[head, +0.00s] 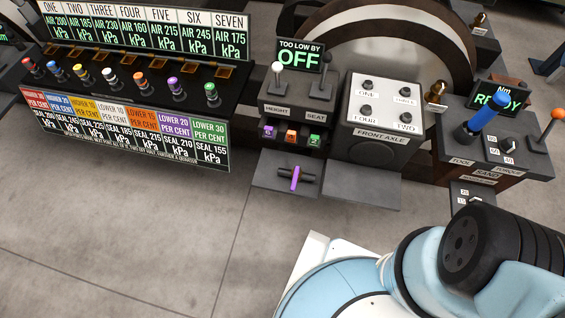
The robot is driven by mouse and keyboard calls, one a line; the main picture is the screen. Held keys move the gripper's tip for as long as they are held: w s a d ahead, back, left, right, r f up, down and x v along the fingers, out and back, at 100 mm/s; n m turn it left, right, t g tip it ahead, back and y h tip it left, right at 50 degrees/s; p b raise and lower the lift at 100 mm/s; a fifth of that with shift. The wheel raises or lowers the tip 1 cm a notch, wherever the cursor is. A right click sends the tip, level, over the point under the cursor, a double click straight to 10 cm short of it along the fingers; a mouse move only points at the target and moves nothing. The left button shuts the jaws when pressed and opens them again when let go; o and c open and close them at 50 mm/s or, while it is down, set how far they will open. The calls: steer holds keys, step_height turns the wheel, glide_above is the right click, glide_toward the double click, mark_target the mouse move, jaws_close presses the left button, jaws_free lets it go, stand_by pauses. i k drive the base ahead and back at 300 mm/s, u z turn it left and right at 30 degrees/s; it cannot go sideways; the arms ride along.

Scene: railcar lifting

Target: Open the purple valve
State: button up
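The purple valve (174,86) stands in a row of coloured valves on the black panel at the left. It is between the orange valve (141,79) and the green valve (211,92). Its knob is upright; I cannot tell whether it is open or shut. The display (148,35) behind the row shows an air reading in kPa for each of ONE to SEVEN. My arm fills the lower right, well away from the valve. My gripper is not in view.
A purple-handled piece (295,178) lies on a grey tray (272,160). The HEIGHT and SEAT levers stand under a sign (299,56) reading "TOO LOW BY OFF". The FRONT AXLE box (381,110) and a tool stand (490,140) are to the right. The floor at lower left is clear.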

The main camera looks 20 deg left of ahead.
mark_target(297, 171)
steer(key=u, duration=1.15)
steer(key=k, duration=0.75)
steer(key=u, duration=0.35)
steer(key=i, duration=0.55)
steer(key=z, duration=0.05)
